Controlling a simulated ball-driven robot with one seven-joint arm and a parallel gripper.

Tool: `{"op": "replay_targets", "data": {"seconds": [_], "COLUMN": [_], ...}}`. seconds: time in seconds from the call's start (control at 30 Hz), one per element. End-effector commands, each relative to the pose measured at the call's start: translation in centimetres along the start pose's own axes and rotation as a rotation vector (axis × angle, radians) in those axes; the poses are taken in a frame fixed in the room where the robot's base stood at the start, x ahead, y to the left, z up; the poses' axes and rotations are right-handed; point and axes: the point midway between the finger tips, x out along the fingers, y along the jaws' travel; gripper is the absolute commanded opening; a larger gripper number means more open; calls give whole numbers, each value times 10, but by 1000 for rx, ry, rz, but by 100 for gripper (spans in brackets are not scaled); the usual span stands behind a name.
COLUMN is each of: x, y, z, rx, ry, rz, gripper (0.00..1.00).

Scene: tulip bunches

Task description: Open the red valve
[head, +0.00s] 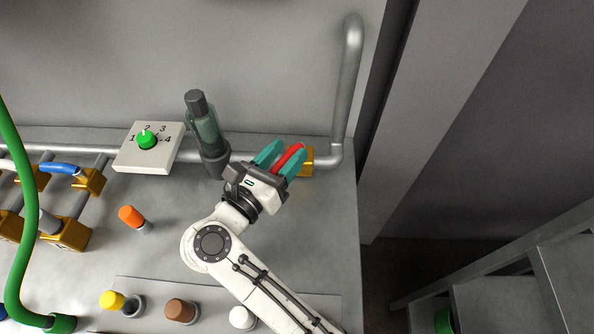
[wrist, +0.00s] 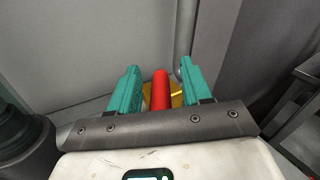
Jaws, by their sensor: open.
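The red valve's handle (head: 289,156) sits on a brass body (head: 308,160) on the grey pipe, near the pipe's corner. My gripper (head: 280,155) is at the valve, with its two teal fingers apart, one on each side of the red handle. I cannot tell whether a finger touches the handle.
A dark green bottle-like cylinder (head: 205,130) stands close left of my gripper. A white dial plate (head: 128,158) with a green knob (head: 147,140) is further left. A blue-handled valve (head: 60,168), a green hose (head: 27,200) and several coloured knobs are at left and front.

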Motion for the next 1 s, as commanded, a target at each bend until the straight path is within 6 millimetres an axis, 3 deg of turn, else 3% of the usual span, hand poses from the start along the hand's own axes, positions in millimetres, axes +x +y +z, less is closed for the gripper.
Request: {"op": "replay_targets", "data": {"seconds": [0.1,0.43,0.8,1.0], "x": [-3,-34,-80,-91], "y": [-6,-52,-108,-123], "z": [20,67,86,92], "rx": [4,5,2,0], "ry": [0,0,1,1], "rz": [3,4,4,2], "gripper": [48,48,48,48]}}
